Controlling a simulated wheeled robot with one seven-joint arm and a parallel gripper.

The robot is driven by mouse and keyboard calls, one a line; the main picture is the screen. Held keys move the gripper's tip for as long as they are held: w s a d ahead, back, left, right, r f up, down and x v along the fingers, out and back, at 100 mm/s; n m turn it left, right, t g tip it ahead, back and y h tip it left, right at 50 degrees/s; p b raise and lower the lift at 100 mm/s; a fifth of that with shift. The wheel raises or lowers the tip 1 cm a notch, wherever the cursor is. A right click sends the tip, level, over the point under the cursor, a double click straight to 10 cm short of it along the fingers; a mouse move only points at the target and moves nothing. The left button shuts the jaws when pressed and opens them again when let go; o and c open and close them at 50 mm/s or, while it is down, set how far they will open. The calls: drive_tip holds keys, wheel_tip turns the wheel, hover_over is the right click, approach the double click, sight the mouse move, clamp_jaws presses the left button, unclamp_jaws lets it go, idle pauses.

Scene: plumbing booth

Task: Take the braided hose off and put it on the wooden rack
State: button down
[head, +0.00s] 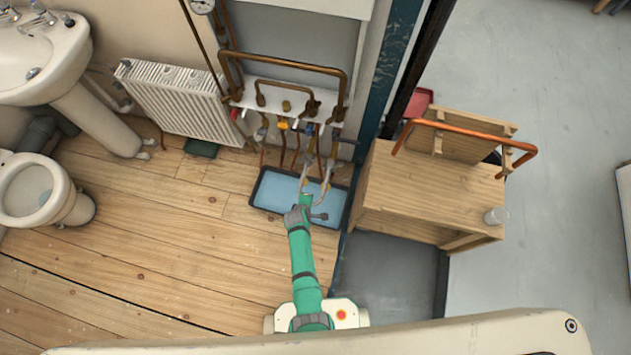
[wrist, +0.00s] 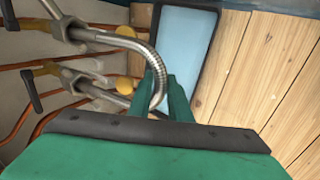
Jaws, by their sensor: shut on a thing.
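The braided hose (wrist: 155,75) is a silvery U-shaped loop in the wrist view. Its two ends run to metal valve fittings (wrist: 62,32) on the left and seem joined to them. In the head view the hose (head: 326,178) hangs below the valves, over the blue tray. My gripper (wrist: 160,92) is shut on the bend of the hose, which partly hides the fingers; it also shows in the head view (head: 308,199). The wooden rack (head: 460,143) stands on a wooden bench at the right, with a copper pipe (head: 470,131) across its pegs.
A dark-rimmed blue tray (head: 258,196) lies on the floor under the valves. Copper pipes (head: 290,65) rise above them. A white radiator (head: 175,98) is at the left. A blue post (head: 377,90) stands between the valves and the bench (head: 400,195). A cup (head: 496,216) stands on the bench corner.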

drive_tip(key=s+a, duration=0.3)
drive_tip(key=s, duration=0.6)
drive_tip(key=shift+s, duration=0.4)
idle(0.6)
drive_tip(key=shift+a, duration=0.1)
